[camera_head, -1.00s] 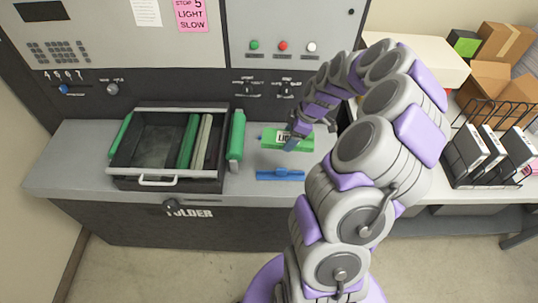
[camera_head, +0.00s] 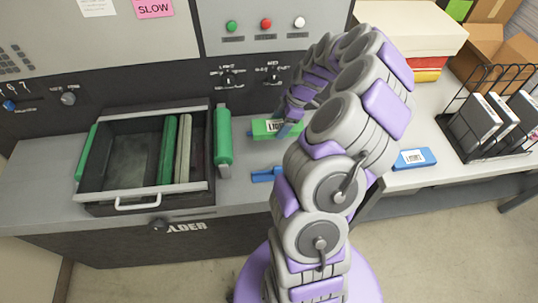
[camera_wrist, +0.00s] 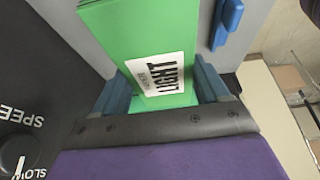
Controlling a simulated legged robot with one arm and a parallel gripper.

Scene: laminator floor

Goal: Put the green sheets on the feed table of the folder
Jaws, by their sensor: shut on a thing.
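In the wrist view, the blue fingers of my gripper (camera_wrist: 165,88) stand on both sides of the green sheets (camera_wrist: 122,30), near the labelled end. I cannot tell whether the sheets touch the table or hang just above it. My arm hides part of the table to their right.
A black tray (camera_head: 125,200) with green and pale bars stands left on the table, a green roller (camera_head: 222,135) beside it. A blue strip (camera_head: 265,174) lies in front of the sheets. At right are a labelled blue pack (camera_head: 414,158), a wire rack (camera_head: 478,85) and boxes.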

